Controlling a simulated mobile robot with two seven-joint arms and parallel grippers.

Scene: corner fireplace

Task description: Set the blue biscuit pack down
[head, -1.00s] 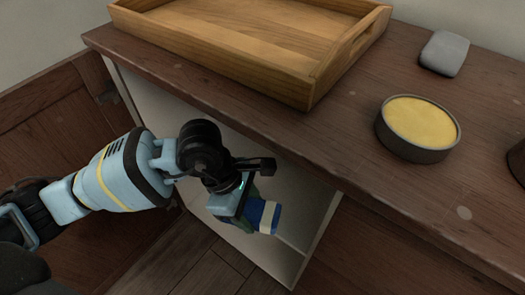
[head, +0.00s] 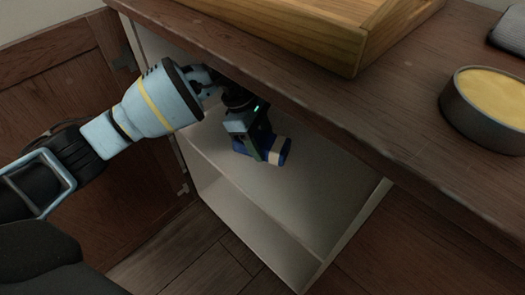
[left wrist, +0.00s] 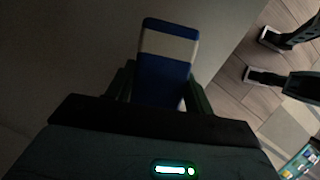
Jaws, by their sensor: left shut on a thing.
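The blue biscuit pack (head: 275,151) has a pale band and is held by my left gripper (head: 262,146) inside the open cabinet (head: 312,190), over its pale shelf. In the left wrist view the pack (left wrist: 167,58) stands out between the two fingers of my left gripper (left wrist: 160,92), which is shut on it. I cannot tell whether the pack touches the shelf. My right gripper is not seen in the head view.
The dark wooden top (head: 380,110) overhangs the cabinet opening, close above my left arm. On it are a wooden tray (head: 345,45), a round tin with yellow contents (head: 490,105) and a grey object (head: 508,32). The open door (head: 75,100) stands at left.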

